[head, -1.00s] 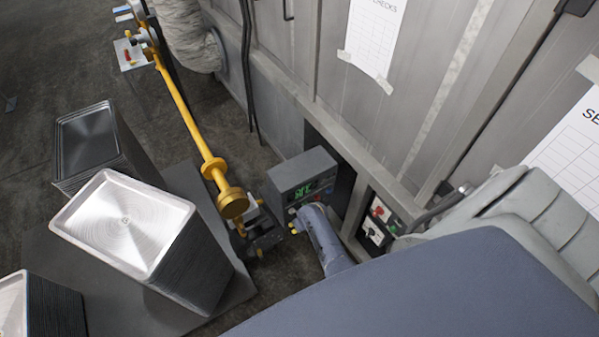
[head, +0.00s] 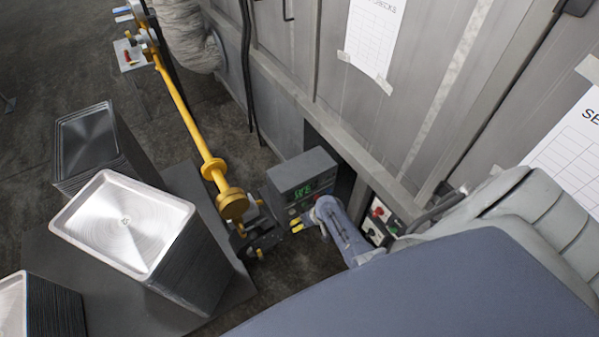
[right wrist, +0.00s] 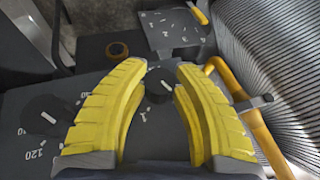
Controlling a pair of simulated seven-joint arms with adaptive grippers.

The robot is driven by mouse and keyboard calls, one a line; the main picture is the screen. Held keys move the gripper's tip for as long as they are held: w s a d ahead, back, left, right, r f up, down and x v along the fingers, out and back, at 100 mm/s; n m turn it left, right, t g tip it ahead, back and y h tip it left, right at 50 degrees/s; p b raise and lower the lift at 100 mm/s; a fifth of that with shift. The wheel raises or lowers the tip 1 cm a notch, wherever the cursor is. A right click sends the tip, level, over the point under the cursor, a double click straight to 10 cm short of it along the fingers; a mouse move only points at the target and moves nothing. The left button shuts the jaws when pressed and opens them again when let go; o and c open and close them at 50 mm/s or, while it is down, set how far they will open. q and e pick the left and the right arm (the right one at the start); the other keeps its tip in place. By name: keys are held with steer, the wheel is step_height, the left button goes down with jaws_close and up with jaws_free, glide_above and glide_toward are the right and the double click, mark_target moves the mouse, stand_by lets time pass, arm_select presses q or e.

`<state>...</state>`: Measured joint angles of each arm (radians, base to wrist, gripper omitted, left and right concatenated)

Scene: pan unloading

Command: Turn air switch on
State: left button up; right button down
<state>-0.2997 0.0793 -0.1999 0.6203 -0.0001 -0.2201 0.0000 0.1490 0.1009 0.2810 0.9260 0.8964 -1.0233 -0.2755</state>
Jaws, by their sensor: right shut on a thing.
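My right gripper (right wrist: 160,82) has two yellow fingers, shut on a small black round knob (right wrist: 158,86) with a white pointer line. The knob sits on a dark panel, with white markings near it in the right wrist view. In the head view the right gripper (head: 297,225) is low at the front of a grey control box (head: 302,172) with a green display; the knob cannot be made out there. My left gripper is not in view.
A larger dial (right wrist: 50,115) marked with numbers is to the left of the knob. A yellow pipe (head: 188,115) runs to the left of the box. Stacked metal pans (head: 125,222) stand at left. A small panel with a red button (head: 377,212) is on the wall at right.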

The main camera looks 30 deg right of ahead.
steer(key=shift+d+m+y, duration=0.1)
steer(key=shift+m+y, duration=0.2)
steer(key=shift+y, duration=1.2)
steer(key=c, duration=1)
jaws_free()
steer(key=shift+v, duration=3.7)
